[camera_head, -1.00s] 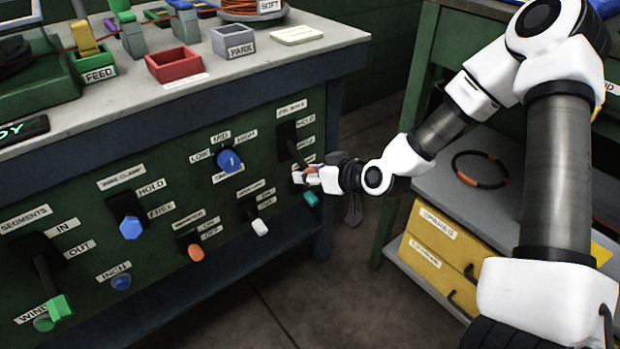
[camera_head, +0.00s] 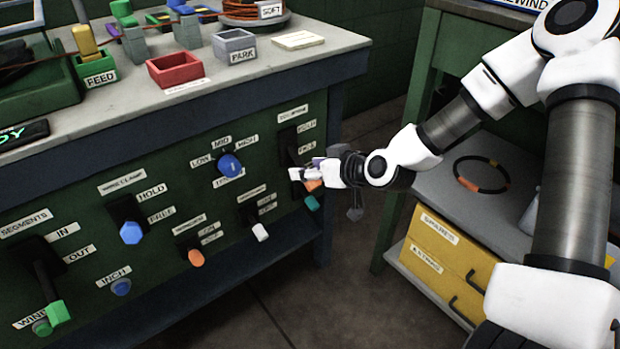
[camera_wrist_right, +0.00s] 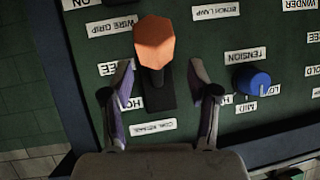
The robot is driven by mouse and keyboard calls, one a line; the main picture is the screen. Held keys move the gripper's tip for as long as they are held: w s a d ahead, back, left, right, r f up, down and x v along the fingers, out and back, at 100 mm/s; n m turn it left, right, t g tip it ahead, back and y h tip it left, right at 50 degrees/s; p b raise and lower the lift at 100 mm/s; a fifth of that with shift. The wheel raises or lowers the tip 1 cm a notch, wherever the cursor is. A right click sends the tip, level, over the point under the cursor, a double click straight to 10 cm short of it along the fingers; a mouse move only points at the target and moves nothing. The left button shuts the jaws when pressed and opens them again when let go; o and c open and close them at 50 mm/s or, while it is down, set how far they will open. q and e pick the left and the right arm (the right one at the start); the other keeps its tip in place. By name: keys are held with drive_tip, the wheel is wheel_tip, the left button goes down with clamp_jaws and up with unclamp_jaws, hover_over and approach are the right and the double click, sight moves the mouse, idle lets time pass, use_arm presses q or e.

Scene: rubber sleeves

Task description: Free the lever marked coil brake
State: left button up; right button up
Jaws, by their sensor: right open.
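The coil brake lever has an orange six-sided knob (camera_wrist_right: 155,42), with its label (camera_wrist_right: 153,127) readable in the right wrist view. There the knob leans away from that label, toward the FREE side of its slot. In the head view the orange knob (camera_head: 313,185) shows just below my right gripper (camera_head: 304,174), partly hidden by it. In the wrist view my right gripper (camera_wrist_right: 161,78) is open, one finger on each side of the lever and slot. The knob stands beyond the fingertips; I cannot tell whether either finger touches it. My left gripper is not in view.
A teal knob (camera_head: 312,203) sits close below the orange one. A white knob (camera_head: 260,232) and the blue tension knob (camera_head: 230,165) lie to the left. The dark bench edge (camera_head: 180,112) overhangs the panel. A shelf with yellow drawers (camera_head: 440,258) stands at the right.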

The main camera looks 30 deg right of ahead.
wheel_tip(320, 180, up, 7)
drive_tip(key=shift+f, duration=0.1)
idle(0.7)
